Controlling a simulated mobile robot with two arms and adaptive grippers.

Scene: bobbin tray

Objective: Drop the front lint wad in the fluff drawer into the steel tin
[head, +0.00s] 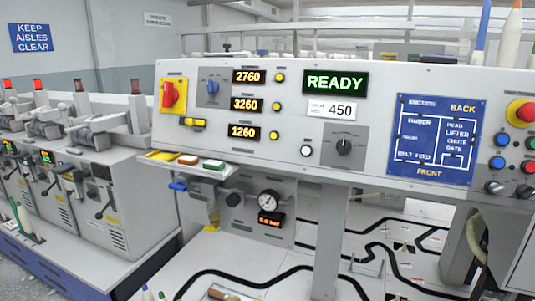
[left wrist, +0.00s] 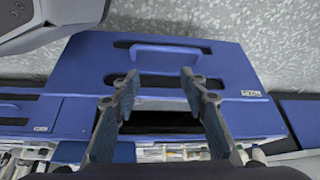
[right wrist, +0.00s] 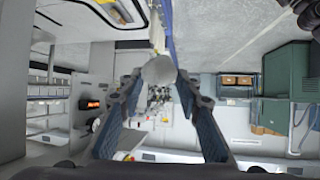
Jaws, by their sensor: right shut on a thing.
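My right gripper (right wrist: 160,75) is shut on a pale, rounded, whitish-grey thing (right wrist: 159,70), held between its fingertips in the right wrist view. It looks like a lint wad, but it is small and I cannot be sure. My left gripper (left wrist: 160,80) is open and empty in the left wrist view. It is over a blue drawer (left wrist: 225,65) with a blue handle (left wrist: 165,58) and a small label too small to read. A dark gap shows between the left fingers. I cannot make out a steel tin in any view. Neither gripper shows in the head view.
A white control panel (head: 290,135) with a READY display (head: 335,82) spans the head view. A small tray (head: 185,165) with coloured pieces hangs below its left end. Grey machine units (head: 110,190) stand at left. A green cabinet (right wrist: 290,80) stands at right in the right wrist view.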

